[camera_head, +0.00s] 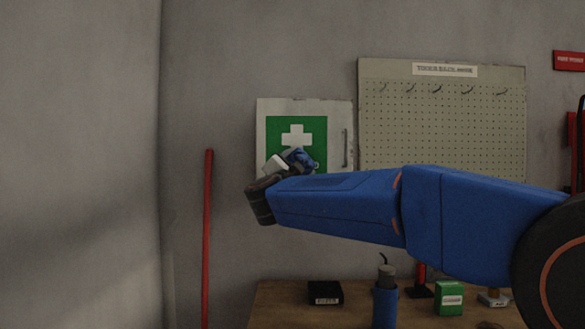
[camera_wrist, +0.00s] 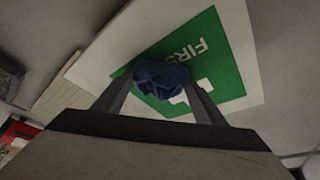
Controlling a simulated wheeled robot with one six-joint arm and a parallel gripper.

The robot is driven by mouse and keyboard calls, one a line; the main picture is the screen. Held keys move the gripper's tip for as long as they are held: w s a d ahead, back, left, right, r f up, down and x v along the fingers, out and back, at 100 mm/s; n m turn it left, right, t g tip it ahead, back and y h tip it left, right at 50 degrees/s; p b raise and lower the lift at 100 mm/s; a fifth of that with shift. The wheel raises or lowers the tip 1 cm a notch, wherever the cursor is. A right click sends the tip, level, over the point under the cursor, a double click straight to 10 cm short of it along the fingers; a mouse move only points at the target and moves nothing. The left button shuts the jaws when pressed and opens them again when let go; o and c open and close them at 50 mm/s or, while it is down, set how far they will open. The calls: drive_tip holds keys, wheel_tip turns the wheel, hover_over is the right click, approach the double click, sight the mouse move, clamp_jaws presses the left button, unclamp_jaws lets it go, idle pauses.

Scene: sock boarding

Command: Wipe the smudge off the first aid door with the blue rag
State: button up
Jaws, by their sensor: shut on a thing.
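The first aid door (camera_head: 339,112) is a white cabinet front on the wall with a green panel and a white cross. It also fills much of the wrist view (camera_wrist: 104,55), seen tilted. The blue rag (camera_wrist: 160,78) is bunched between the two fingers of my gripper (camera_wrist: 160,88), which is shut on it. The rag (camera_head: 301,159) is in front of the lower part of the green panel in the head view. I cannot tell whether it touches the door. No smudge is distinguishable; the rag, gripper and arm cover the door's lower part.
A pegboard (camera_head: 445,115) with several hooks hangs right of the door. A red pole (camera_head: 207,240) leans at the left. Below, a wooden bench (camera_head: 275,310) holds a black box (camera_head: 325,292), a blue container (camera_head: 385,305) and a green box (camera_head: 449,298).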

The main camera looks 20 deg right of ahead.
sight(310, 165)
drive_tip(key=shift+s+d, duration=0.3)
drive_tip(key=shift+d, duration=0.6)
drive_tip(key=shift+s+d, duration=0.25)
drive_tip(key=shift+d, duration=0.6)
drive_tip(key=shift+w+a, duration=0.1)
drive_tip(key=w+a, duration=0.3)
drive_tip(key=a, duration=0.7)
drive_tip(key=shift+w+a, duration=0.15)
drive_tip(key=shift+a, duration=0.15)
drive_tip(key=s+a, duration=0.1)
drive_tip(key=s, duration=0.4)
drive_tip(key=shift+s+a, duration=0.4)
idle(0.4)
